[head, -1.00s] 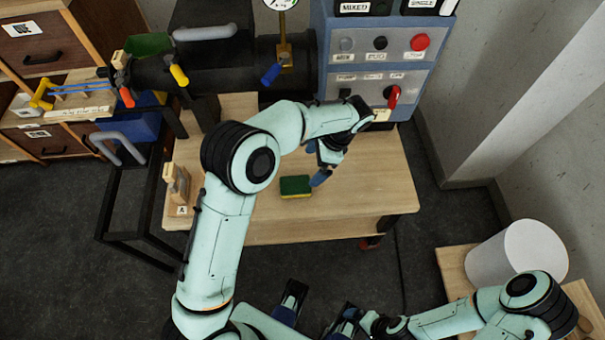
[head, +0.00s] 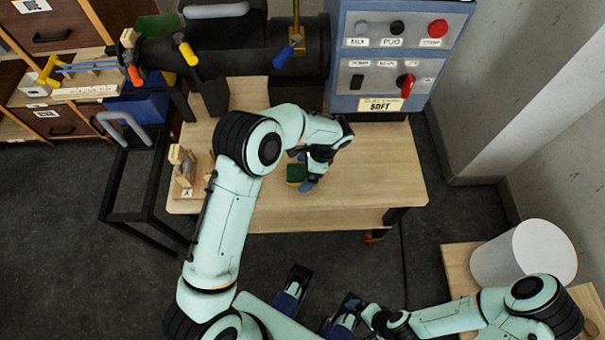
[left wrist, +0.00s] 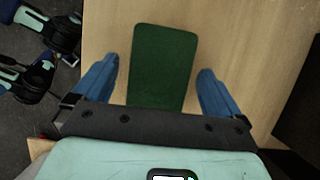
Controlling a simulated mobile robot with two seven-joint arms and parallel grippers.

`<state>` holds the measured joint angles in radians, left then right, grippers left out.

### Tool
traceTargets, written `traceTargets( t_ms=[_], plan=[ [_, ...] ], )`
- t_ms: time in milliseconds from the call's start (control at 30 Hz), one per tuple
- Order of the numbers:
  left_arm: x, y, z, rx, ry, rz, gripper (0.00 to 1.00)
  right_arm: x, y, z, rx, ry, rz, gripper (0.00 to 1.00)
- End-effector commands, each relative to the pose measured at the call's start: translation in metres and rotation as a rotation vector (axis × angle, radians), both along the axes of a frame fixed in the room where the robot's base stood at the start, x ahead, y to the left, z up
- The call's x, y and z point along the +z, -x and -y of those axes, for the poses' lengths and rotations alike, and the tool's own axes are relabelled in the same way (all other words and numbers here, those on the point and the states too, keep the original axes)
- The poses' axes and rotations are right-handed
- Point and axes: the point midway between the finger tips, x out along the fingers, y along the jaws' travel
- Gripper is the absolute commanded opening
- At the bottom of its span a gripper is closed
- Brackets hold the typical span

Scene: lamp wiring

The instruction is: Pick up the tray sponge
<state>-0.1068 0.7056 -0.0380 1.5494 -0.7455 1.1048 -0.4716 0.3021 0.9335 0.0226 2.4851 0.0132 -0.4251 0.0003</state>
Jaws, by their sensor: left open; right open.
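The tray sponge (head: 296,173), green on top, lies on the light wooden table. In the left wrist view the sponge (left wrist: 162,68) is a dark green rectangle lying lengthwise between the blue fingers. My left gripper (head: 306,180) is at the sponge with its fingers open, and the head view hides part of the sponge behind it. In the left wrist view the left gripper's fingers (left wrist: 157,85) stand on both sides of the sponge, with a gap on each side. My right gripper (head: 346,314) is low in the head view, away from the table and partly hidden.
A wooden block stand (head: 186,175) labelled A is at the table's left end. Behind the table are a black cylindrical machine (head: 240,48) and a blue control panel (head: 388,60). A white cylinder (head: 523,252) stands at right. The table's right side (head: 375,170) is clear.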

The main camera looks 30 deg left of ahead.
Motion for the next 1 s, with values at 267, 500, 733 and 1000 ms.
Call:
traceTargets(
  t_ms=[267, 500, 733, 1000],
  plan=[
    [-0.0019, 0.0004, -0.0006, 0.0, 0.0, 0.001, 0.99, 0.0001, -0.0003, -0.0001, 0.0, 0.0, 0.001, 1.0],
    [-0.0039, 0.0004, -0.0005, 0.0, 0.001, 0.001, 0.99, -0.0007, 0.0, 0.0, 0.0, 0.0, 0.0, 1.0],
    [-0.0069, 0.0005, -0.0005, 0.0, 0.001, 0.001, 0.99, -0.0019, 0.0002, 0.0, 0.0, 0.0, 0.0, 1.0],
    [-0.0069, 0.0005, -0.0005, 0.0, 0.001, 0.001, 0.96, -0.0019, 0.0002, 0.0, 0.0, 0.0, 0.0, 1.0]
  ],
)
